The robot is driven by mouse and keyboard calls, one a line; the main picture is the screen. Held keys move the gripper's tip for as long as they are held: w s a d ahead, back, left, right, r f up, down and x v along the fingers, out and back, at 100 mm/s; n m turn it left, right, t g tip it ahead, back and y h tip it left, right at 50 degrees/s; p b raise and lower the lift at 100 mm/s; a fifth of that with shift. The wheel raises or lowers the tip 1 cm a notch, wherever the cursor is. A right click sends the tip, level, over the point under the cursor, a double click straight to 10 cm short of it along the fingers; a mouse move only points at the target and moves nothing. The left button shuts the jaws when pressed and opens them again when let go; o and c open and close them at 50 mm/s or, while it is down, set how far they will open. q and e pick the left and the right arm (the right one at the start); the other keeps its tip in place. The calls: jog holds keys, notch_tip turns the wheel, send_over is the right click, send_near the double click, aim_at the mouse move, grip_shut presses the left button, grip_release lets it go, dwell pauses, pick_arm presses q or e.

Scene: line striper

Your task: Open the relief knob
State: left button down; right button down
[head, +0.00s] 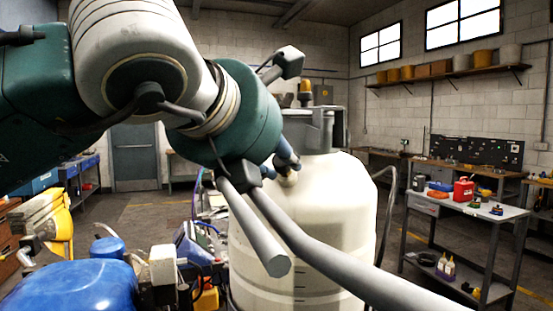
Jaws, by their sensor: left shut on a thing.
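The line striper stands in front of me, with a large cream tank (335,215) at its middle. My left arm reaches across from the upper left and its wrist covers much of the tank's left shoulder. My left gripper (287,163) is just past the wrist, against the upper left side of the tank. It is shut on a small pale fitting (288,179) there, which I take as the relief knob. The knob is mostly hidden by the gripper, so its turn cannot be read. My right gripper is not in view.
Grey bars (345,262) cross close in front of the tank. A blue rounded cover (80,290) is at the lower left. A work table (480,212) with a red can (463,189) stands at the right. Open floor shows between the table and the tank.

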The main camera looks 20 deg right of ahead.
pick_arm(q)
jog(key=shift+r, duration=0.2)
jog(key=m+g+p, duration=0.1)
jog(key=m+p, duration=0.1)
jog(key=m, duration=0.2)
jog(key=r+m+g+p, duration=0.1)
jog(key=m+g+p, duration=0.1)
jog(key=m, duration=0.3)
jog(key=m+g+h+p, duration=0.1)
jog(key=m+p, duration=0.1)
jog(key=m, duration=0.3)
jog(key=shift+w+r+g+p, duration=0.15)
jog(key=shift+w+g+p, duration=0.1)
jog(key=shift+g+p, duration=0.05)
jog(key=m+g+p, duration=0.1)
jog(key=m+p, duration=0.2)
jog(key=shift+d+m+y, duration=0.1)
jog(key=shift+m+y, duration=0.3)
jog(key=shift+f+m+p, duration=0.25)
jog(key=shift+m+p, duration=0.25)
jog(key=shift+p, duration=0.15)
jog(key=shift+f, duration=0.15)
jog(key=c, duration=1.5)
grip_release()
jog(key=shift+s, duration=0.1)
